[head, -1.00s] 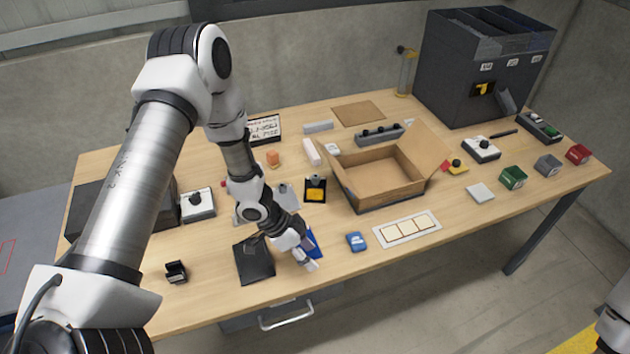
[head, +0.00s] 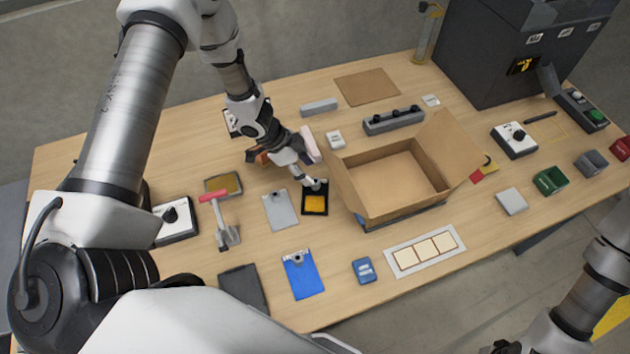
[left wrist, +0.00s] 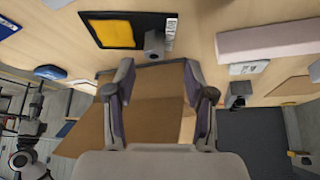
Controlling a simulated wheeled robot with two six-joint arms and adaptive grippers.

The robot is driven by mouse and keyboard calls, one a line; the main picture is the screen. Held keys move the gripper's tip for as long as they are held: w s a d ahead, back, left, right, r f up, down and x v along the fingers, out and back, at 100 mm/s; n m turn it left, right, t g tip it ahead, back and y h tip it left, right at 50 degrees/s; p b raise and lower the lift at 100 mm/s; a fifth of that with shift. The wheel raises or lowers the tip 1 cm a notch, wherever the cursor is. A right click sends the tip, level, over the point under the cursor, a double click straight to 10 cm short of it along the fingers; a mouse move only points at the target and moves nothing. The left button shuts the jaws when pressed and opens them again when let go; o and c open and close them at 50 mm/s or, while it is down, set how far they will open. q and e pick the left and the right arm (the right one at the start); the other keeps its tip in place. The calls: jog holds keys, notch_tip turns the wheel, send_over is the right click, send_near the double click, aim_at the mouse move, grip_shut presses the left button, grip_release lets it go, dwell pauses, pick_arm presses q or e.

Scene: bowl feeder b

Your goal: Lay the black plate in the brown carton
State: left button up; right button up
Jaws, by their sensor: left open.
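A plain black plate (head: 245,288) lies flat at the front left of the table. A smaller black plate with a yellow patch and a clip (head: 315,198) lies left of the carton; it also shows at the top of the left wrist view (left wrist: 125,33). The open brown carton (head: 392,180) stands right of it with flaps spread; its inside looks empty. It shows between the fingers in the left wrist view (left wrist: 150,115). My left gripper (head: 310,182) is open and empty, above the yellow-patched plate. My right arm shows at lower right; its fingertips are out of sight.
A blue clipboard (head: 302,275), grey clipboard (head: 280,210) and red-handled scoop (head: 220,215) lie left of the carton. A blue box (head: 363,270) and white framed strip (head: 424,251) lie in front. A grey bar with knobs (head: 393,121) lies behind it.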

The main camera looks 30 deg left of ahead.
aim_at(316, 182)
pick_arm(q)
jog(key=shift+s+d+f+p, duration=0.25)
jog(key=shift+d+f+p, duration=0.05)
jog(key=shift+d, duration=0.2)
jog(key=shift+s+d+f+p, duration=0.2)
jog(key=shift+d+f+p, duration=0.1)
jog(key=shift+d, duration=0.2)
jog(key=f, duration=0.1)
jog(key=w+f, duration=0.1)
jog(key=f, duration=0.1)
jog(key=shift+w+d, duration=0.15)
jog(key=shift+d, duration=0.1)
jog(key=shift+w+a+f, duration=0.1)
jog(key=shift+w+f, duration=0.1)
jog(key=shift+f, duration=0.15)
jog(key=shift+s+r, duration=0.15)
jog(key=shift+r, duration=0.05)
jog(key=shift+c, duration=1)
jog(key=shift+s+d+r, duration=0.1)
jog(key=shift+s+d, duration=0.05)
jog(key=shift+d, duration=0.05)
jog(key=c, duration=0.5)
grip_shut()
pick_arm(e)
jog(key=shift+s+d+r, duration=0.1)
jog(key=shift+s+r, duration=0.3)
jog(key=shift+r, duration=0.4)
